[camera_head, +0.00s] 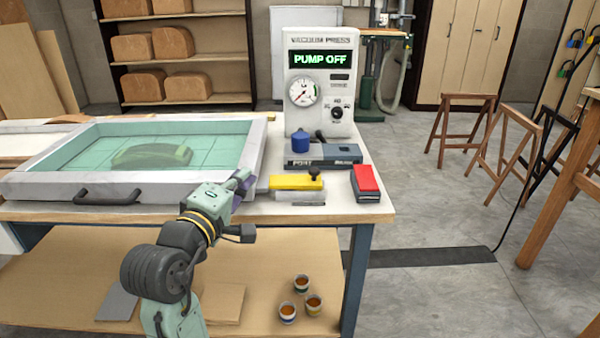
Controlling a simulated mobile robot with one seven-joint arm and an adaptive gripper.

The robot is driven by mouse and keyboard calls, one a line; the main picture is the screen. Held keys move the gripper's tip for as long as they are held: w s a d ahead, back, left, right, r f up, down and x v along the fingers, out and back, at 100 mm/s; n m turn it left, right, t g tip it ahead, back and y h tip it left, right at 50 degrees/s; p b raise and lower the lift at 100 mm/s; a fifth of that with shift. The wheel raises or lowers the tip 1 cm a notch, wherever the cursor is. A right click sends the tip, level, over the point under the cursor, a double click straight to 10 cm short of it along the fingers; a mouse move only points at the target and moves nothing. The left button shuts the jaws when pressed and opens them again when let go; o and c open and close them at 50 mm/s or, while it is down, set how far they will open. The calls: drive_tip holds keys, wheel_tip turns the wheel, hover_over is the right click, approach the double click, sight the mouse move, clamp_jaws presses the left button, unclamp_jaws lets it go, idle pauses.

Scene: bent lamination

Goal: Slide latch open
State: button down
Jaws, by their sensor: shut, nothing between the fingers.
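The latch looks to be the yellow slide block (296,182) with a dark knob (315,172) on its right end. It sits on the bench top just right of the press frame's front corner, with a grey bar reaching left from it. My gripper (244,180) is shut and empty, at the frame's right front corner, just left of the yellow block. I cannot tell whether its fingertips touch the grey bar. The vacuum press frame (45,188) is grey-white with a teal see-through sheet (80,152) over a curved form. A black handle (107,197) is on its front.
A red-topped block (366,180) stands right of the latch. Behind are a port block (340,155), a blue cap (300,142) and the press control box (320,105) reading "PUMP OFF". Small cups (301,283) stand on the lower shelf. Some bench top (330,208) is bare in front.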

sight(295, 183)
drive_tip(key=shift+g+h, duration=0.5)
drive_tip(key=x, duration=0.3)
drive_tip(key=d+f+p+x, duration=0.1)
drive_tip(key=x, duration=0.3)
drive_tip(key=p+x, duration=0.1)
drive_tip(key=x, duration=0.2)
drive_tip(key=shift+s+d+f, duration=0.1)
drive_tip(key=shift+d+f, duration=0.2)
drive_tip(key=shift+d, duration=0.2)
drive_tip(key=d, duration=0.3)
drive_tip(key=shift+s+d+f, duration=0.1)
drive_tip(key=shift+s+f, duration=0.05)
drive_tip(key=shift+f, duration=0.2)
drive_tip(key=shift+d+f+p, duration=0.1)
drive_tip(key=shift+d+p, duration=0.2)
drive_tip(key=shift+d, duration=0.05)
